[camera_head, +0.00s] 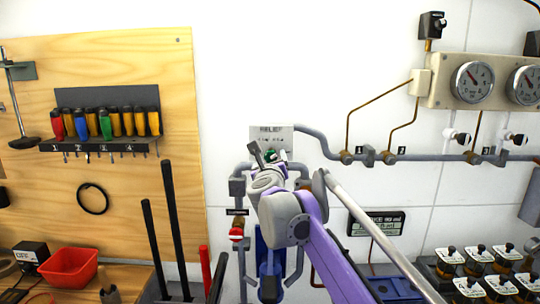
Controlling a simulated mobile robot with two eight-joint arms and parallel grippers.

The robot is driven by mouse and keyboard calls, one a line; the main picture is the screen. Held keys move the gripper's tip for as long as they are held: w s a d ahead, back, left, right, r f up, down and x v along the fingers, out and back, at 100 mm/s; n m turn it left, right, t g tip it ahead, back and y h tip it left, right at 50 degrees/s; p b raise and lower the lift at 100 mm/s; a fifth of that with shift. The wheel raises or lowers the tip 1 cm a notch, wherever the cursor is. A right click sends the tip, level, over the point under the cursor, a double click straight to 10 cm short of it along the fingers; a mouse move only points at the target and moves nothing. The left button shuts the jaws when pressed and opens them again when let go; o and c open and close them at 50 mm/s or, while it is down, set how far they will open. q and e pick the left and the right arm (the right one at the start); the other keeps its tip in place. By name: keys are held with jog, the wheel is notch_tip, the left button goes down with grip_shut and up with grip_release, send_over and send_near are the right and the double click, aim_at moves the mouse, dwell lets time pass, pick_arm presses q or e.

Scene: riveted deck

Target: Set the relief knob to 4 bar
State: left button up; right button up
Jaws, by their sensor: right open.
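The relief panel (284,131) is a small light plate on the white wall, with RELIEF printed on top and a row of marks too small to read. The relief knob (271,155) is only partly seen as a bit of green and red low on the panel; my gripper hides most of it, and its setting cannot be read. My right gripper (267,157) is open, in front of the panel's lower part, with the fingers around or just before the knob. Whether they touch it cannot be told. My left gripper is not in view.
A grey pipe (330,147) runs right from the panel to valves below two round gauges (472,82). A red-handled valve (237,232) sits left of my arm. A wooden tool board (130,200) and red bin (70,267) are at left; several black-capped jars (470,290) stand lower right.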

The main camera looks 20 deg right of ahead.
jog(key=shift+x, duration=0.95)
grip_shut()
